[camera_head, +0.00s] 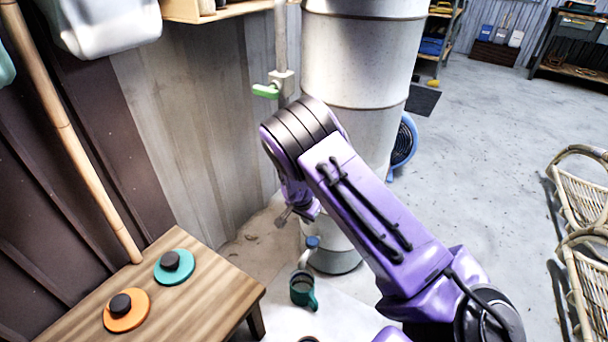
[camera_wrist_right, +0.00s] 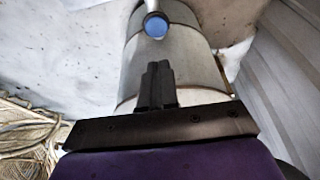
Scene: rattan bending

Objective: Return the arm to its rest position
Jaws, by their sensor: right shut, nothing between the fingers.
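My right arm (camera_head: 370,210), purple with black bands, reaches up from the lower right of the head view and bends down at its elbow. My left gripper is not in view.
A tall pale cylinder (camera_head: 360,60) stands behind my arm, beside a pipe with a green valve handle (camera_head: 265,91). A wooden table (camera_head: 210,300) holds orange and teal discs. Rattan chairs (camera_head: 583,200) stand right; the floor between is clear.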

